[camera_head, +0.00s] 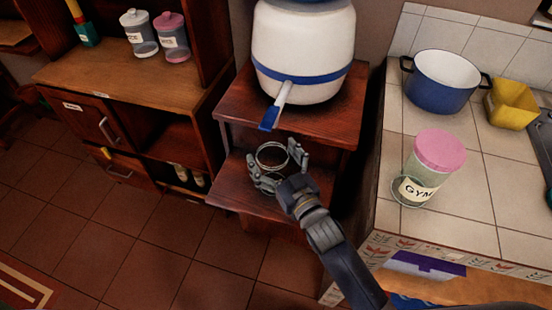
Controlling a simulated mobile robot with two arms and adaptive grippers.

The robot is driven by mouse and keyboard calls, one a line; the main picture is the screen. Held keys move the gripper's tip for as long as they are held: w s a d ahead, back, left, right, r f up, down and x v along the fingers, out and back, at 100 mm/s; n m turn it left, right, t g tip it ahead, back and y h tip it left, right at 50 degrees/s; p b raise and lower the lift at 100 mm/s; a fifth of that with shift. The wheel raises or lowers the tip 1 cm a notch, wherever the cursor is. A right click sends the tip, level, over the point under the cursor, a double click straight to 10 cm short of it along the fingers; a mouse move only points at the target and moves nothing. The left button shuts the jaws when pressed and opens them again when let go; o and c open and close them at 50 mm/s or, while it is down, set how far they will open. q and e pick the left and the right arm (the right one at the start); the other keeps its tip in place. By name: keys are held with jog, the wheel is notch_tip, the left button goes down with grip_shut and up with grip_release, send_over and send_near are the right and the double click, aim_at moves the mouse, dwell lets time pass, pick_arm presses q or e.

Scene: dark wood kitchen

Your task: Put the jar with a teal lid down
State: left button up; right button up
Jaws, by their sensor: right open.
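No jar with a teal lid can be made out. A clear, round-rimmed glass vessel (271,154) is on the lower shelf of the dark wood stand (230,190). My right gripper (277,165) is open around or just over this vessel, with fingers on either side of it. I cannot tell whether they touch it. The gripper hides part of the vessel. A clear jar with a pink lid (438,150) and a label stands upright on the tiled counter at the right, apart from the gripper. My left gripper is not in view.
A white dispenser with a blue band and tap (303,50) stands on the stand's upper shelf, above my gripper. A blue pot (440,80) and a yellow container (512,103) are on the counter. Lidded jars (172,37) stand on the left cabinet. Free counter lies around the pink-lidded jar.

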jog(key=v, duration=1.2)
jog(key=shift+b, duration=0.35)
jog(key=shift+r, duration=0.15)
